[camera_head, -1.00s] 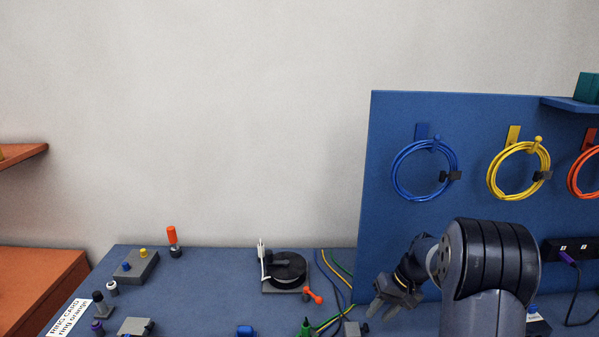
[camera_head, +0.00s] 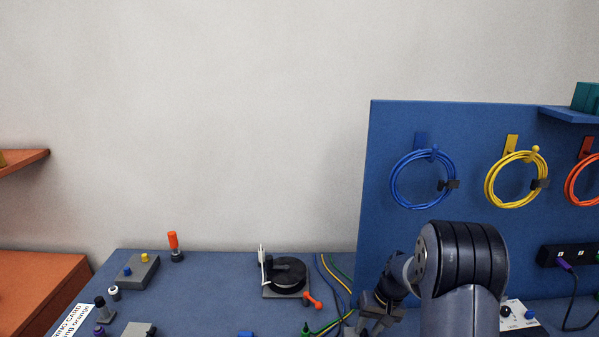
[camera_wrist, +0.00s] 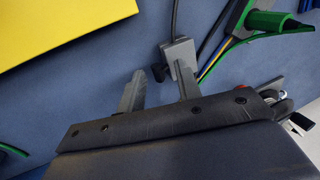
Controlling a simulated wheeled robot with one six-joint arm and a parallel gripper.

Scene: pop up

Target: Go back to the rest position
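My gripper (camera_head: 368,326) is low over the blue table, in front of the left end of the blue pegboard, and its tips are near the bottom edge of the head view. In the wrist view my gripper (camera_wrist: 160,88) has its two fingers apart, with a gap between them. A small grey block with a dark cable (camera_wrist: 179,58) lies just beyond the fingertips. I cannot tell whether a finger touches it. Nothing shows held between the fingers.
Blue (camera_head: 424,179) and yellow (camera_head: 516,178) cable coils hang on the pegboard (camera_head: 480,125). A turntable-like device (camera_head: 287,276) and loose cables lie left of my arm. A yellow surface (camera_wrist: 60,25) and a green clip (camera_wrist: 270,22) show in the wrist view.

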